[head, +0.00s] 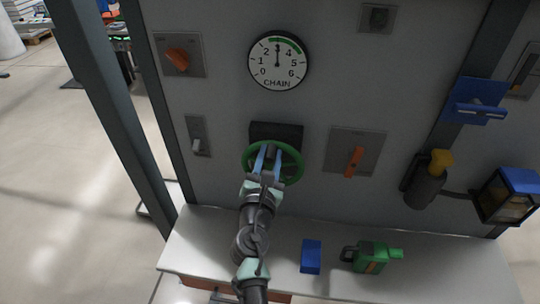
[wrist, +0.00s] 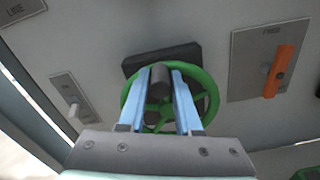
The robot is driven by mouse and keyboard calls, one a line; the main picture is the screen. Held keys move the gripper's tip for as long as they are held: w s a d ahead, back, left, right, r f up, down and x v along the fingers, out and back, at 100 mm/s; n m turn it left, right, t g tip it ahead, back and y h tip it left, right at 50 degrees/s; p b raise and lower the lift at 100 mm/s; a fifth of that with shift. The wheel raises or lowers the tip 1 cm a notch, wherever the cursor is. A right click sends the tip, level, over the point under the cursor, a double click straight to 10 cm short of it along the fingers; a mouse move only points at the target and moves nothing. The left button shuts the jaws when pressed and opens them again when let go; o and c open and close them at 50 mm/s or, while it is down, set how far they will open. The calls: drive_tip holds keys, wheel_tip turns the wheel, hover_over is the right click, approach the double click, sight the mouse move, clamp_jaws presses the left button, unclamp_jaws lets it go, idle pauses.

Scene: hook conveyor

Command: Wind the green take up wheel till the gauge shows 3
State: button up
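The green take up wheel (head: 299,166) is mounted on the grey panel, and it also shows in the wrist view (wrist: 211,100). A dark round handle (wrist: 160,80) stands out from it near its upper rim. My gripper (head: 269,148) reaches up to the wheel from below. Its two blue fingers (wrist: 160,76) lie on either side of the handle and appear closed on it. The round CHAIN gauge (head: 278,60) is above the wheel. Its needle points straight up, between 2 and 4, covering the 3 mark. A green band runs along the upper right of the dial.
An orange lever (head: 354,162) on a plate is right of the wheel, and a small switch (head: 197,146) is left. An orange knob (head: 177,59) is upper left. The white shelf (head: 200,250) below holds a blue box (head: 311,257) and green can (head: 371,257).

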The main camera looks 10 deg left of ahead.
drive_tip(key=shift+o, duration=1.4)
drive_tip(key=s, duration=1.3)
drive_tip(key=shift+p, duration=0.45)
drive_tip(key=w+d+r+m+t+h+b, duration=0.1)
drive_tip(key=d+r+m+t+b, duration=0.2)
drive_tip(key=r+m, duration=0.65)
drive_tip(key=w+d+r+m+t+h+b, duration=0.15)
drive_tip(key=d+r+m, duration=0.25)
drive_tip(key=r+m, duration=0.55)
drive_tip(key=s+r+m+t+y+b, duration=0.1)
drive_tip(key=s+r+m+t+b, duration=0.1)
drive_tip(key=s+r+m, duration=0.4)
drive_tip(key=s+d+r+m+t+y+b, duration=0.1)
drive_tip(key=s+r+m, duration=0.6)
drive_tip(key=r, duration=0.9)
drive_tip(key=shift+s+t+b, duration=0.55)
drive_tip(key=shift+t+b, duration=0.3)
drive_tip(key=shift+t, duration=0.1)
